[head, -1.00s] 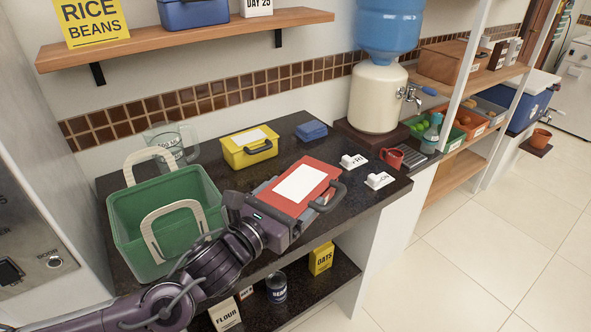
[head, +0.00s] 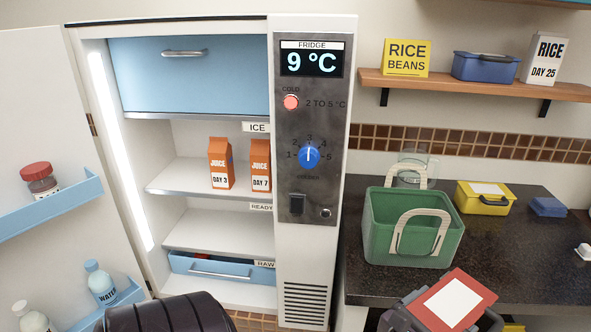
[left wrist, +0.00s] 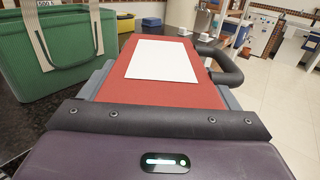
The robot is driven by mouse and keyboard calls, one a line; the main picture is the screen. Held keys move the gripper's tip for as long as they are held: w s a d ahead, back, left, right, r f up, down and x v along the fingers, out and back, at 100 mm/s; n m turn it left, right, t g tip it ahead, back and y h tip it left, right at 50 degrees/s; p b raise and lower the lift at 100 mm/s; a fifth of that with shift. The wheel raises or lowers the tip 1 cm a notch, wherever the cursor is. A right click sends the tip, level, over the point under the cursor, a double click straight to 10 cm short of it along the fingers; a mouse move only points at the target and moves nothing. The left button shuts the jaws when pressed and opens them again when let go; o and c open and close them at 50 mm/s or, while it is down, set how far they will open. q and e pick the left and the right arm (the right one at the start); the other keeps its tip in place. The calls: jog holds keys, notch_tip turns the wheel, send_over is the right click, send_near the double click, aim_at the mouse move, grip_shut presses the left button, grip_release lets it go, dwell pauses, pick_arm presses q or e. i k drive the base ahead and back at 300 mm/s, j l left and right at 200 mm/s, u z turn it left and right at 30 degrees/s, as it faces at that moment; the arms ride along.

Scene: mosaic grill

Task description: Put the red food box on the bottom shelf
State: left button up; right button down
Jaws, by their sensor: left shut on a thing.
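The red food box (head: 478,287) has a white label on its lid and a dark handle. It is in my left gripper (head: 440,316), at the bottom of the head view in front of the counter. In the left wrist view the red box (left wrist: 112,92) fills the middle, with grey fingers along both sides. The fridge stands open at left. Its shelf with two juice cartons (head: 220,165) is above a bare lower shelf (head: 205,232). Below that is a blue drawer labelled RAW (head: 215,268). My right gripper is not in view.
The open fridge door (head: 40,120) stands at left with bottles in its racks. A green basket (head: 385,240) and a yellow box (head: 470,202) are on the dark counter (head: 520,270). A wall shelf (head: 460,84) hangs above.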

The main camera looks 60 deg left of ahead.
aim_at(223, 233)
jog(key=j+u, duration=0.1)
jog(key=u, duration=0.3)
jog(key=j+u, duration=0.15)
jog(key=u, duration=0.25)
jog(key=j+u, duration=0.1)
jog(key=u, duration=0.3)
jog(key=i+j, duration=0.1)
jog(key=j, duration=0.25)
jog(key=i+j, duration=0.15)
jog(key=i, duration=0.25)
jog(key=u, duration=0.05)
